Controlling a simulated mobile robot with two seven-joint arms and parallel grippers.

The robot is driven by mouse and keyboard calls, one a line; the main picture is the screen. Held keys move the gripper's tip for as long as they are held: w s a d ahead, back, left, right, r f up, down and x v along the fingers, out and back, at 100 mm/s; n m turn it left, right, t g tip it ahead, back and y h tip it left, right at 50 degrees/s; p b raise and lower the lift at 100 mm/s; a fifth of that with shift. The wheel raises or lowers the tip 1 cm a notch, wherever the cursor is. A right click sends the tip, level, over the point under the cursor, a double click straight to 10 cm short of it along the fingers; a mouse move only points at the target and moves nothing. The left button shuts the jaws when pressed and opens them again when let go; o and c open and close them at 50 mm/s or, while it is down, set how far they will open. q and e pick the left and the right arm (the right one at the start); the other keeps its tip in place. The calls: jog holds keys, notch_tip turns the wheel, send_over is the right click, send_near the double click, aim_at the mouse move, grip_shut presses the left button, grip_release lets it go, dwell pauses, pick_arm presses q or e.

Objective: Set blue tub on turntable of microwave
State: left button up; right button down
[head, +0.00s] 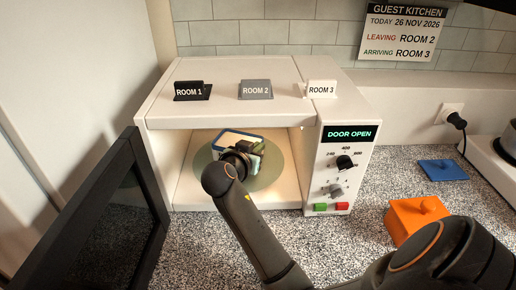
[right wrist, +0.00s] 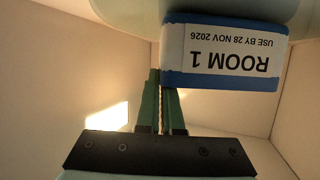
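The blue tub (head: 238,134) is inside the open microwave (head: 310,105), over the pale round turntable (head: 270,170). In the right wrist view the tub (right wrist: 225,80) shows upside down, with a white "ROOM 1" label, beside the turntable (right wrist: 120,12). My right gripper (head: 247,150) reaches in through the front opening. Its green fingers (right wrist: 162,85) are close together at the tub's edge, one partly hidden behind the tub; they appear to pinch its wall. I cannot tell whether the tub touches the turntable. My left gripper is not in view.
The black microwave door (head: 100,215) stands open at the left. The display (head: 349,134) reads "DOOR OPEN". An orange tub (head: 412,218) and a blue lid (head: 443,170) are on the speckled counter at the right. Room signs stand on top; a wall notice (head: 408,32) hangs behind.

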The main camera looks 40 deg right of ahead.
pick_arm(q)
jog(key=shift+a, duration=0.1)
pick_arm(e)
jog(key=shift+a+r, duration=0.15)
jog(key=shift+f, duration=0.2)
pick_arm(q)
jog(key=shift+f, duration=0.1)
pick_arm(e)
jog(key=c, duration=1.1)
grip_release()
